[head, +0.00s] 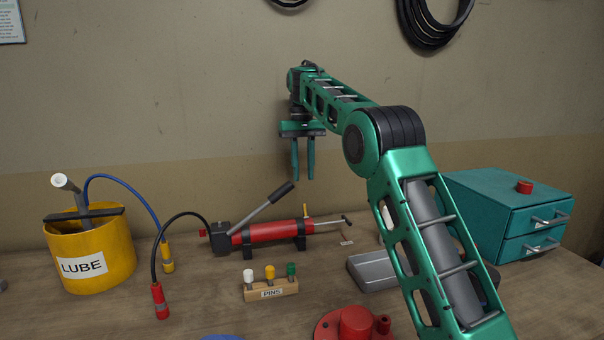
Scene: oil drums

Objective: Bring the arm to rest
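My gripper (303,178) hangs at the end of my green arm, pointing down, above the back of the workbench. Its two green fingers are apart with a narrow gap between them, and nothing shows in the gap. In the picture it is above the right part of a red hand pump (265,233), with wall behind it. My arm reaches in from the lower right, bends at a dark elbow joint and extends to the left.
A yellow LUBE bucket (112,254) stands at left. A PINS block (271,290) sits front centre, near a red fitting (355,325). A teal drawer cabinet (500,205) and a grey tray (368,272) are at right. Black hoses (425,30) hang on the wall.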

